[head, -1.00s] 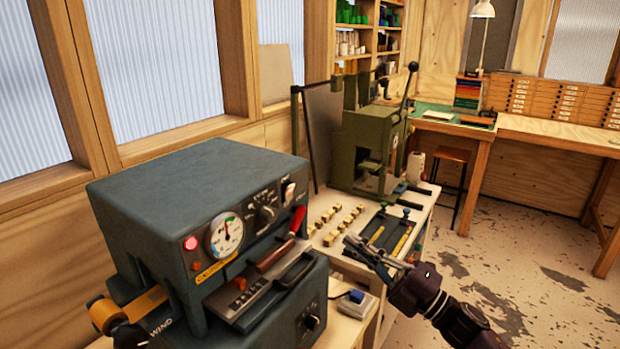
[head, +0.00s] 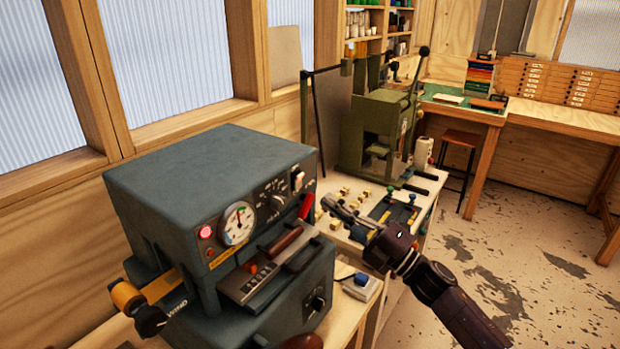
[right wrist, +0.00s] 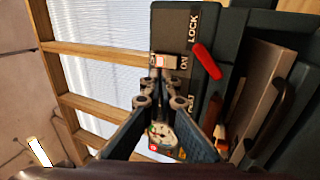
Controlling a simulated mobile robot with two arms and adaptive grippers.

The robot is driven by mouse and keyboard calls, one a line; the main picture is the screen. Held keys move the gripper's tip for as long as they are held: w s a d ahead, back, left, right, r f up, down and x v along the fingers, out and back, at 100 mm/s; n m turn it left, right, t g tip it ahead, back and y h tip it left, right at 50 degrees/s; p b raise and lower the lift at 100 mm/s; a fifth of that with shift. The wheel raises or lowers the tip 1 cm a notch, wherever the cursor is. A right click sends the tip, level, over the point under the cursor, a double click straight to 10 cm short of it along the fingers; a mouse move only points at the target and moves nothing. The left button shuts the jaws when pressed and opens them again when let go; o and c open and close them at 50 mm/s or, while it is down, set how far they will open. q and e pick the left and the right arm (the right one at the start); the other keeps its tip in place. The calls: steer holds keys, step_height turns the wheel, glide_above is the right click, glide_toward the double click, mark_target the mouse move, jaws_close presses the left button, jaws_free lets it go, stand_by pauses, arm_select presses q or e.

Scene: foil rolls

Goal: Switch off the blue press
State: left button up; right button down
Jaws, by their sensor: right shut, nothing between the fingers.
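The blue press (head: 215,180) is a dark blue-grey machine at the left of the head view, with a lit red lamp (head: 205,232) and a round dial (head: 237,223) on its front. Its white rocker switch (head: 297,180) sits at the upper right of that face. In the right wrist view the switch (right wrist: 161,60) shows beside the word ON, just beyond my fingertips. My right gripper (head: 330,204) is shut and empty, its tips pointing toward the press front. Whether the tips touch the switch I cannot tell. My left gripper is out of view.
A red lever (head: 306,206) and a brown handle (head: 284,240) stick out near the switch. A green press (head: 375,130) stands behind on the bench, with small brass blocks and a dark tray (head: 392,212) before it. Open floor lies at right.

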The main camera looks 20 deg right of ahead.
mark_target(301, 177)
steer(key=p+x, duration=0.2)
steer(key=x, duration=0.4)
steer(key=shift+w+r+p, duration=0.1)
steer(key=shift+r+p, duration=0.05)
steer(key=shift+p, duration=0.2)
steer(key=shift+w+a, duration=0.15)
steer(key=shift+a, duration=0.05)
steer(key=shift+w+a+r+b, duration=0.1)
steer(key=shift+w+r+b, duration=0.1)
steer(key=shift+b, duration=0.1)
